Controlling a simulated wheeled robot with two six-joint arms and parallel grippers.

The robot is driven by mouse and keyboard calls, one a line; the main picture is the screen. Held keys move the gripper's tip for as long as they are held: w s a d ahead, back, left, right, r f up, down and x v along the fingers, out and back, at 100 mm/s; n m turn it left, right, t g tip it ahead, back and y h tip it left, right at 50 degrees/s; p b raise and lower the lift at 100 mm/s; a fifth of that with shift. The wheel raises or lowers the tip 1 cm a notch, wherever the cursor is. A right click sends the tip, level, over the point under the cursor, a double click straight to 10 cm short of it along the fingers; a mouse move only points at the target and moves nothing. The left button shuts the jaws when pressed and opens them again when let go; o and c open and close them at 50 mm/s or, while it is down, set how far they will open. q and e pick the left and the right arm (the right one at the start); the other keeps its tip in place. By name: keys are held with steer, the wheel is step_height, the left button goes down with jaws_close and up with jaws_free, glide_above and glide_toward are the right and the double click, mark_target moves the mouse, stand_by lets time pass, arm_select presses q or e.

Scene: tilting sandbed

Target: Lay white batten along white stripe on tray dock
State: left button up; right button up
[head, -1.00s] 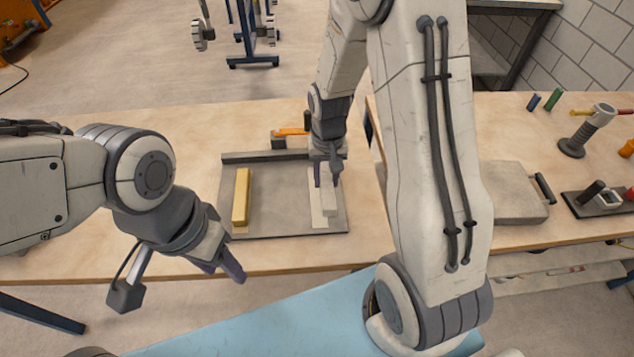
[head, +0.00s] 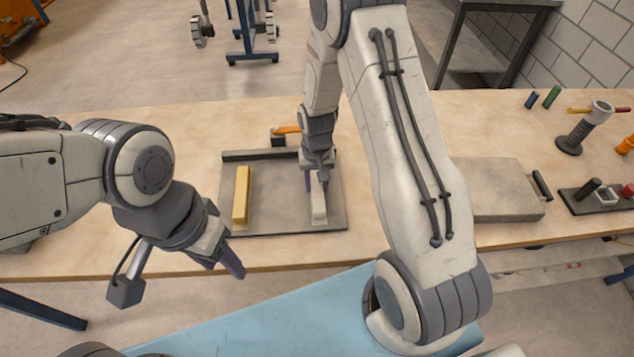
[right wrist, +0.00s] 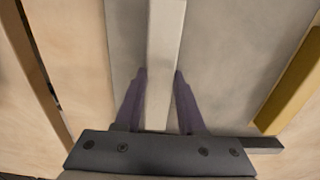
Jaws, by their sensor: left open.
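The white batten (head: 319,203) is over the right part of the grey tray dock (head: 275,205), long side pointing front to back. The white stripe is not visible apart from the batten, which seems to cover it. My right gripper (head: 316,181) points down with a finger on each side of the batten; in the right wrist view its fingers (right wrist: 161,88) close on the sides of the batten (right wrist: 164,45). I cannot tell whether the batten touches the dock. My left gripper (head: 238,268) is open and empty, in front of the dock's left front corner.
A yellow bar (head: 241,195) lies on the dock's left side. A dark ledge (head: 260,155) runs along its back edge, with an orange-handled item (head: 286,130) behind. A grey flat case (head: 507,190) and tools stand at right. The wooden table left of the dock is clear.

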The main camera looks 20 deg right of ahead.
mark_target(316, 185)
steer(key=o, duration=0.4)
steer(key=shift+r, duration=0.1)
step_height(316, 185, up, 12)
steer(key=s+a+r+n, duration=0.5)
steer(key=s+a+r, duration=0.2)
steer(key=s+a, duration=0.35)
steer(key=s+a+n, duration=0.1)
steer(key=s+n, duration=0.1)
steer(key=s, duration=0.2)
steer(key=s+a+r+n, duration=0.1)
steer(key=s, duration=0.3)
steer(key=s+a+r+n+y, duration=0.1)
steer(key=s+n, duration=0.1)
steer(key=s, duration=0.3)
steer(key=shift+s+a+n+b, duration=0.1)
steer(key=shift+a+n+b, duration=0.2)
steer(key=shift+b, duration=0.1)
